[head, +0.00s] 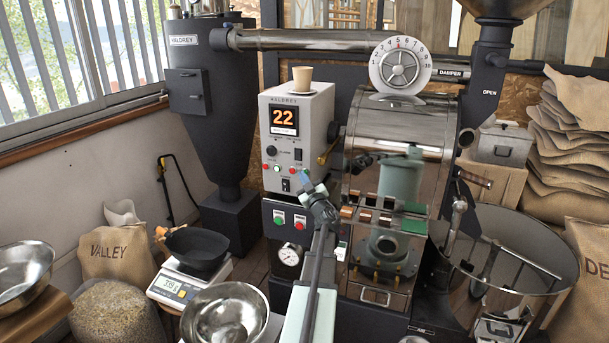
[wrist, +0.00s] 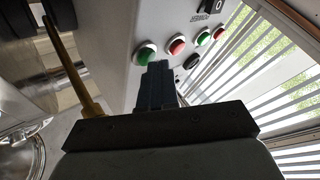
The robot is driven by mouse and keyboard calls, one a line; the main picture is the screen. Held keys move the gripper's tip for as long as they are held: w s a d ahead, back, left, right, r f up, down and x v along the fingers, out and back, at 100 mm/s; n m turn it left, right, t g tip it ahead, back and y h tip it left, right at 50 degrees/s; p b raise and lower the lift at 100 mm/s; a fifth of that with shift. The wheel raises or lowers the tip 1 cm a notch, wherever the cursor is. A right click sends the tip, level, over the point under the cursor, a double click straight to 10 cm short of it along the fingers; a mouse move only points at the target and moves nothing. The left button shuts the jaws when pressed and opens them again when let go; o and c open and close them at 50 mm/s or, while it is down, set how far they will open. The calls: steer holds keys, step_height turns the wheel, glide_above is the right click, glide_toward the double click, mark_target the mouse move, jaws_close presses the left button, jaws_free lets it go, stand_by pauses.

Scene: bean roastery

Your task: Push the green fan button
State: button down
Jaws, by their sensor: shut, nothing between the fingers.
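The control panel (head: 315,120) has a row of small red and green buttons below its lit display. In the wrist view this green button (wrist: 147,53) sits in a pale ring, directly beyond the tips of my gripper (wrist: 157,68). The fingers are shut and empty. The tips overlap the ring's edge in the picture; I cannot tell whether they touch. A red button (wrist: 177,46) and another green button (wrist: 203,37) follow along the row.
A paper cup (head: 302,79) stands on the panel housing. A lower panel has another green button (head: 279,220) and a red button (head: 300,220). The roaster drum (head: 400,135) is close on the right. A brass-coloured handle (wrist: 75,65) lies beside the panel in the wrist view.

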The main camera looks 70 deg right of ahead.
steer(key=shift+d, duration=0.2)
steer(key=shift+a, duration=0.1)
stand_by(0.4)
steer(key=shift+a, duration=0.75)
steer(key=a, duration=0.5)
stand_by(0.5)
stand_by(0.6)
